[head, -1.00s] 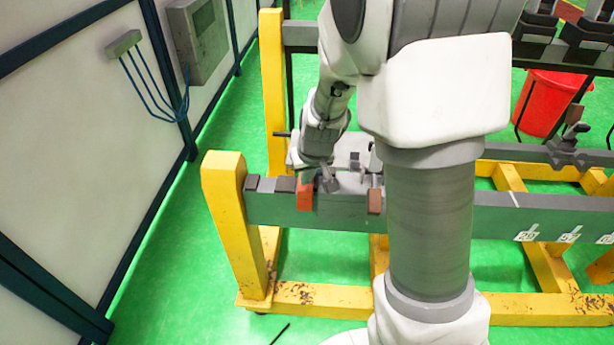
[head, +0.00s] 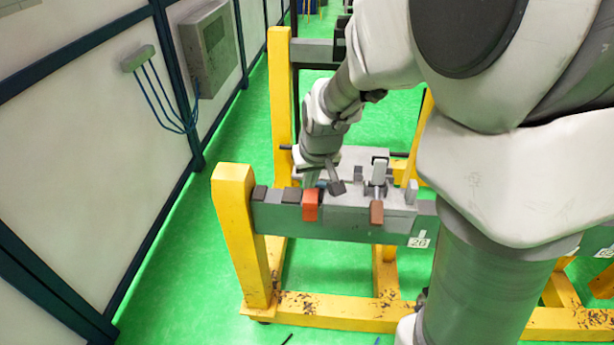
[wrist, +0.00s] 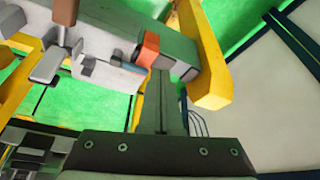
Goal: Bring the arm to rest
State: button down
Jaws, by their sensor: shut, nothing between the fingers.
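My gripper (wrist: 163,72) reaches up the wrist view with its narrow fingers together and nothing between them. In the head view my gripper (head: 311,180) hangs above the left part of the grey beam, close behind the orange-red block (head: 310,207). In the wrist view the orange-red block (wrist: 148,48) shows just left of the fingertips. Whether the fingers touch anything cannot be told. My arm comes down from the upper right and is bent, with its wrist over the beam.
The grey beam (head: 345,232) sits on a yellow frame (head: 236,225) and carries a brown block (head: 377,212) and metal clamps. A white wall panel with a grey box (head: 207,45) stands at the left. Green floor is free between wall and frame.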

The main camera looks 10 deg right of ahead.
jog(key=s+d+r, duration=0.1)
jog(key=s+r, duration=0.5)
jog(key=s, duration=0.4)
jog(key=s+d+r+t, duration=0.1)
jog(key=s+r, duration=0.6)
jog(key=s, duration=0.3)
jog(key=shift+r+m+p, duration=0.2)
jog(key=shift+m+p, duration=0.15)
jog(key=shift+m, duration=0.05)
jog(key=shift+s, duration=0.1)
